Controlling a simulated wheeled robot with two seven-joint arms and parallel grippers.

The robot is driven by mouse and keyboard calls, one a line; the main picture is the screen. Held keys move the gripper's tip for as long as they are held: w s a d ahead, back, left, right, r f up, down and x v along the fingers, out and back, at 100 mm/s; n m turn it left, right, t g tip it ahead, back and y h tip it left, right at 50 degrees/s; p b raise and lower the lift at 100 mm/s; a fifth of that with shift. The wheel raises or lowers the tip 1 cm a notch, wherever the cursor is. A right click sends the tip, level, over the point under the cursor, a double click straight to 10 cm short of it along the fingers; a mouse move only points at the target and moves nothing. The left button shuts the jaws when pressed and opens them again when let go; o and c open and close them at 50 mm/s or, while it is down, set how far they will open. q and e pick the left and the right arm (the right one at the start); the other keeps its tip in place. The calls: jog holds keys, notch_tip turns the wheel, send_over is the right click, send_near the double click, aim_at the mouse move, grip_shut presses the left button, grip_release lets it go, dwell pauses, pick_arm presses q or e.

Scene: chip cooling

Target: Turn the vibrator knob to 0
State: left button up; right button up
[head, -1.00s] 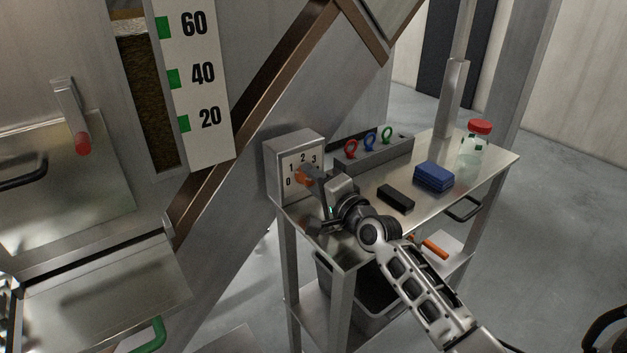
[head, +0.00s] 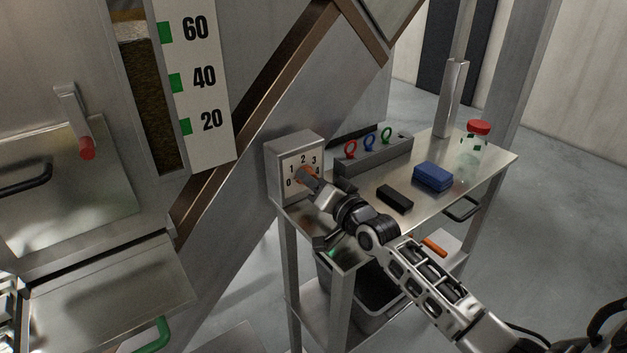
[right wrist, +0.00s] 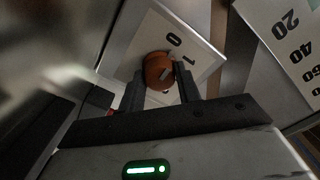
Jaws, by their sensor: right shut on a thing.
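The vibrator knob is orange (head: 303,174) and sits on the white dial of a grey box with the marks 0, 1, 2 and 3 (head: 293,166). My right gripper (head: 309,178) is at the dial and shut on the knob. In the right wrist view, the round orange knob (right wrist: 158,70) lies between the two dark fingers (right wrist: 158,86), with the marks 0 and 1 beside it. The gripper hides part of the dial, and I cannot tell which mark the knob points at. My left gripper is not in view.
The box stands on a metal table (head: 400,215). A holder with red, blue and green rings (head: 375,155), a black block (head: 395,199), a blue block (head: 433,177) and a red-lidded jar (head: 474,147) are on it. A bin (head: 370,300) is below.

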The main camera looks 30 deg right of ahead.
jog(key=shift+f, duration=0.1)
dwell(0.3)
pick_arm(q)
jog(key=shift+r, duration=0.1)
pick_arm(e)
jog(key=o, duration=1)
jog(key=shift+c, duration=0.2)
jog(key=s, duration=0.5)
jog(key=s+d, duration=0.1)
jog(key=s, duration=0.4)
jog(key=s+d, duration=0.1)
jog(key=s, duration=0.4)
jog(key=shift+b, duration=0.3)
jog(key=shift+s+d, duration=0.1)
jog(key=shift+s, duration=0.35)
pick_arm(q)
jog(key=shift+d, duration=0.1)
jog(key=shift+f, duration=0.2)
